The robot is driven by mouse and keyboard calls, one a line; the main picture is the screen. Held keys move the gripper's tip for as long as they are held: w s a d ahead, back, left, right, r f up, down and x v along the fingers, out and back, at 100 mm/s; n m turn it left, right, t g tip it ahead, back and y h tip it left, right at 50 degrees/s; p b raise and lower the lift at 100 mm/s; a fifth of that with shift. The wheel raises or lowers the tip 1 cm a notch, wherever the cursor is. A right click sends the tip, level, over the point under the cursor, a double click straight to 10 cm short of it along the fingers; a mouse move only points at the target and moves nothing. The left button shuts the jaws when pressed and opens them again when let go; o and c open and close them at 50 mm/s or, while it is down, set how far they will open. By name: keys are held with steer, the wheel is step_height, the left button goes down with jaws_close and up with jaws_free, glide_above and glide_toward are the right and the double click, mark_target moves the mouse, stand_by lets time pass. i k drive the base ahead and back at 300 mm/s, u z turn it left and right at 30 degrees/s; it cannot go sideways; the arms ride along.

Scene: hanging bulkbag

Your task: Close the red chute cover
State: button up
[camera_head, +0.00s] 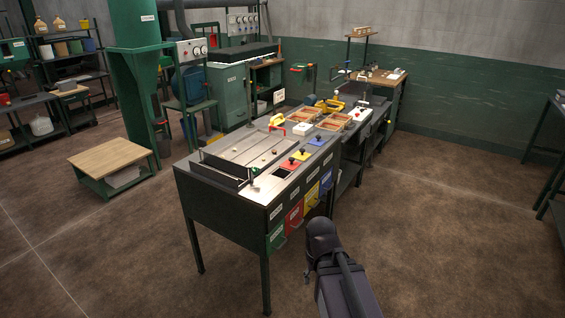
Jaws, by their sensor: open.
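The red chute cover (288,163) is a small red plate with a black knob on top of the dark sorting table (225,195). A dark opening (283,172) shows in the tabletop just in front of it, next to the red plate. It is too small to tell how much of the opening the plate overlaps. A yellow cover (302,156) and a blue cover (317,142), each with a black knob, lie in line behind it. My dark arm shows at the lower middle, in front of the table; no gripper fingers can be made out.
Green, red (294,218), yellow and blue labelled fronts line the table's near right side. A grooved metal tray (245,150) and wooden boxes (334,121) occupy the tabletop. A low wooden-topped stand (110,156) is left. The floor to the right is clear.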

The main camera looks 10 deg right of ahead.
mark_target(290, 164)
steer(key=z, duration=0.05)
steer(key=i, duration=1.05)
steer(key=z, duration=0.1)
